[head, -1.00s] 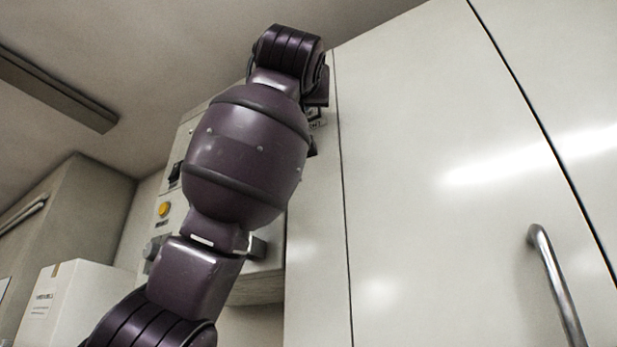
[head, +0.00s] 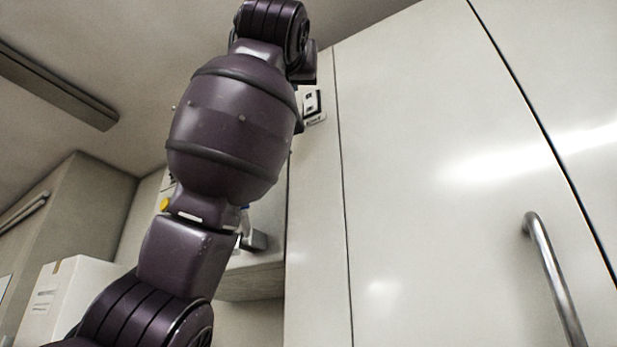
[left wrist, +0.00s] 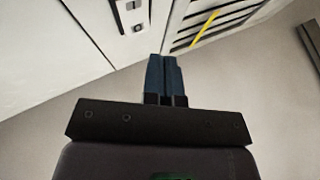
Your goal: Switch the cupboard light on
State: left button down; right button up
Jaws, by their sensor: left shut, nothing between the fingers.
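A small white switch plate (head: 313,104) with dark rocker parts sits on the narrow cupboard panel, just right of my left arm in the head view. It also shows near the top of the left wrist view (left wrist: 131,14), left of the fingertips. My left gripper (left wrist: 165,60) is shut and empty, its two blue fingers together. In the wrist picture the fingertips lie below and right of the plate; I cannot tell their distance from it. In the head view my arm hides the fingers. My right gripper is in neither view. I cannot make out whether the light is on.
The tall white cupboard door (head: 420,180) with its metal handle (head: 552,275) fills the right. Behind my arm are a yellow button (head: 164,204) and a grey knob (head: 255,240). A white box (head: 75,295) stands lower left. A slatted panel (left wrist: 215,20) shows beside the fingers.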

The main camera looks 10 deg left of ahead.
pick_arm(q)
jog(key=shift+s+a+r, duration=0.1)
jog(key=shift+s+a, duration=0.15)
jog(key=shift+s, duration=0.4)
jog(key=shift+s+a+r, duration=0.1)
jog(key=shift+s+a, duration=0.15)
jog(key=shift+s, duration=0.35)
